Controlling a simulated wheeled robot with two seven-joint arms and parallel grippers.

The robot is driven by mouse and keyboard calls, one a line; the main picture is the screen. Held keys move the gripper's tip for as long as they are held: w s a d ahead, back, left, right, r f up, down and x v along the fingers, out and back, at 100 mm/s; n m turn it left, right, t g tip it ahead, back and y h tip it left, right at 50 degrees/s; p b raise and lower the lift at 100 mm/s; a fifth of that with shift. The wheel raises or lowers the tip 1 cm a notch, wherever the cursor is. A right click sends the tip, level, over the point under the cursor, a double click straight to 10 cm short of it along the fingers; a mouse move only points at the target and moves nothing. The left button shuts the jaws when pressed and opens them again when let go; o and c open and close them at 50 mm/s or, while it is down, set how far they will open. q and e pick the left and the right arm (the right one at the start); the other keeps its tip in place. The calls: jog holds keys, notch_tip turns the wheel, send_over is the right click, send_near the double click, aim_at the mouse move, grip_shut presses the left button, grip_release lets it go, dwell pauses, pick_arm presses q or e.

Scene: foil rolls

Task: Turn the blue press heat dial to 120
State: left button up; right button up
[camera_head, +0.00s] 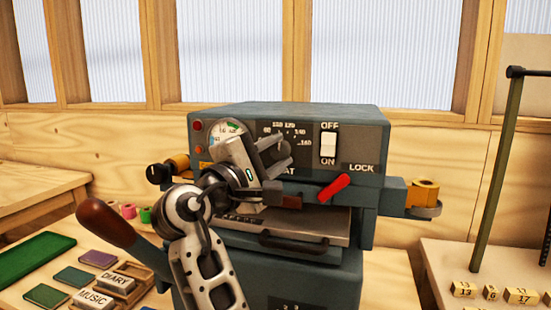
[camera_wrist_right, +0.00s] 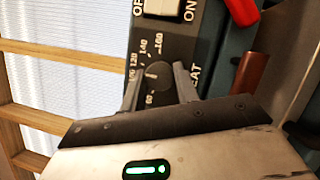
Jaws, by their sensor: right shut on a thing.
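The blue-grey press (camera_head: 300,114) stands in the middle of the head view, with a dark control panel on its front. Its black round heat dial (camera_wrist_right: 153,77) shows in the wrist view, inside an arc of white numbers from 60 to 160. In the head view the dial is mostly hidden behind my right gripper (camera_head: 272,150). In the wrist view my right gripper (camera_wrist_right: 158,90) has one finger on each side of the dial and is shut on it. I cannot clearly read the dial's pointer. My left gripper is not in view.
An OFF/ON switch (camera_head: 328,145) and a red LOCK lever (camera_head: 334,187) sit right of the dial. A round gauge (camera_head: 228,130) is left of it. A brown-handled lever (camera_head: 105,222) sticks out lower left. Number blocks (camera_head: 521,296) lie on the right bench.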

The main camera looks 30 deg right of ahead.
jog(key=shift+r+m+g+y, duration=0.1)
jog(key=shift+m+g+y, duration=0.25)
jog(key=shift+m, duration=0.95)
jog(key=o, duration=1)
jog(key=shift+c, duration=0.2)
jog(key=shift+r, duration=0.15)
